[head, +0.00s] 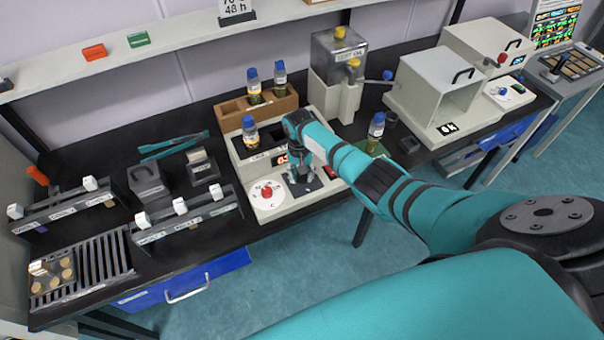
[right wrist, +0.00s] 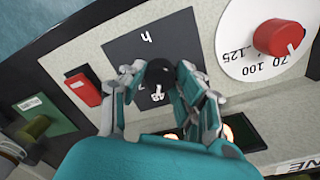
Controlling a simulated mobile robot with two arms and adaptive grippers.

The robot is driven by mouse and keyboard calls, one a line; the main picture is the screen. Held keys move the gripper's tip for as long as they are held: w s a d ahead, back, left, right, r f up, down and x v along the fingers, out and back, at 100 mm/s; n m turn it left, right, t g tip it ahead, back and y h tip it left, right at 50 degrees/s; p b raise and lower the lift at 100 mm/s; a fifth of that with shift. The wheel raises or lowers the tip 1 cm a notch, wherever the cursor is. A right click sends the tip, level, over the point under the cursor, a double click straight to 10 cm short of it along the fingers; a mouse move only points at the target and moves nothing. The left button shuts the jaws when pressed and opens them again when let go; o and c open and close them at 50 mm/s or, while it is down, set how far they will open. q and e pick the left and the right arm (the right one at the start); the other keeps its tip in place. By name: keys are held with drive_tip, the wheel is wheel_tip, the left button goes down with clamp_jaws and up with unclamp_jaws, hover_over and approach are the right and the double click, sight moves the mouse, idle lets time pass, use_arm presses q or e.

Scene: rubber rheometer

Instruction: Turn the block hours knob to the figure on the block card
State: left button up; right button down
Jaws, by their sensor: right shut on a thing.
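The block unit (head: 268,172) is a cream box on the bench with a white dial, a red knob and an orange display partly hidden by my arm. The block hours knob (right wrist: 160,70) is black and sits on a dark plate (right wrist: 140,42) marked "h". My right gripper (head: 302,176) is shut on this knob; in the right wrist view its fingers (right wrist: 160,78) are on both sides of it.
The red temperature knob (right wrist: 278,38) is close to my right gripper. A red switch (right wrist: 82,88) is on its other side. Blue-capped bottles stand in the block (head: 250,133), in a brown rack (head: 232,118) and on a green pad (head: 376,127).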

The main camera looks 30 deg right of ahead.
drive_tip(key=c, duration=1)
unclamp_jaws()
drive_tip(key=shift+o, duration=0.2)
drive_tip(key=shift+r, duration=0.2)
wheel_tip(320, 180, up, 12)
drive_tip(key=shift+w+a, duration=0.15)
drive_tip(key=shift+w, duration=0.05)
drive_tip(key=shift+f, duration=0.15)
